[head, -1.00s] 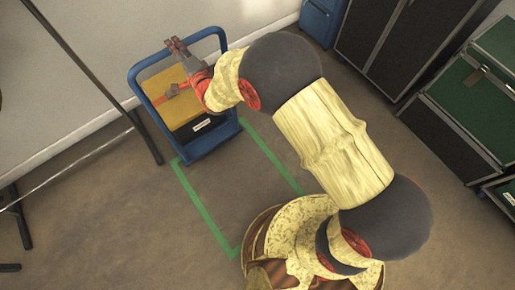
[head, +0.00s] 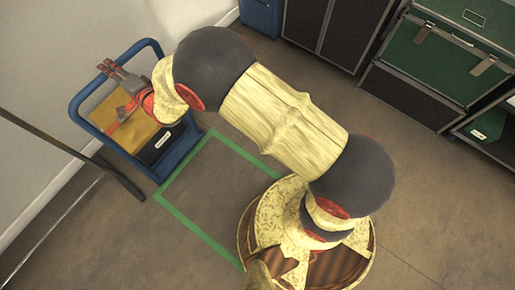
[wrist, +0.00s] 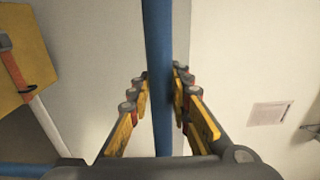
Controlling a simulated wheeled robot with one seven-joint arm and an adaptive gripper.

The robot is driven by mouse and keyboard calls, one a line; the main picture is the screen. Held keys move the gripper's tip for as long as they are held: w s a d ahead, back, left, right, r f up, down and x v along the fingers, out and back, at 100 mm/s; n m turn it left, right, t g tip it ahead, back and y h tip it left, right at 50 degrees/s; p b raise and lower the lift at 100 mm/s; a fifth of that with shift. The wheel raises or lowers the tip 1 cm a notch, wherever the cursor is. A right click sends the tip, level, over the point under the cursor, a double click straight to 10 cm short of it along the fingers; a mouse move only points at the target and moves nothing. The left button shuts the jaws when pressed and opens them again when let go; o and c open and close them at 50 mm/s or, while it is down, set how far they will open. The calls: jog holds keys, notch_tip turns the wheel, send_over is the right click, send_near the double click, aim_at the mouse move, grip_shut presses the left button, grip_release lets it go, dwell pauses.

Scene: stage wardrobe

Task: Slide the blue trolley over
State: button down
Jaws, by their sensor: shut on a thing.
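The blue trolley (head: 181,153) stands at the upper left in the head view, beside the wall. It has a tall blue tube frame and carries a yellow-brown box with a red strap (head: 108,110). A dark item with a white label (head: 160,144) sits by the box. My gripper (head: 112,70) is at the trolley's upper frame. In the wrist view its yellow-sided fingers (wrist: 160,100) are shut on the upright-looking blue tube (wrist: 158,45). The tube's far side and the trolley's wheels are hidden.
A green tape rectangle (head: 190,226) lies on the floor, its far end against the trolley's near edge. The floor inside is bare. A dark stand leg (head: 122,178) is left of the trolley. Dark cases (head: 325,30) and a green trunk (head: 440,60) line the back right.

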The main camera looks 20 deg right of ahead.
jog(key=shift+s+d+f, duration=0.15)
jog(key=shift+s+f, duration=0.05)
jog(key=shift+f, duration=0.35)
jog(key=c, duration=2)
grip_release()
jog(key=o, duration=0.5)
jog(key=shift+w+r, duration=0.15)
jog(key=shift+r, duration=0.25)
jog(key=shift+c, duration=0.2)
jog(key=shift+r, duration=0.15)
jog(key=v, duration=1.1)
jog(key=shift+s+p, duration=0.45)
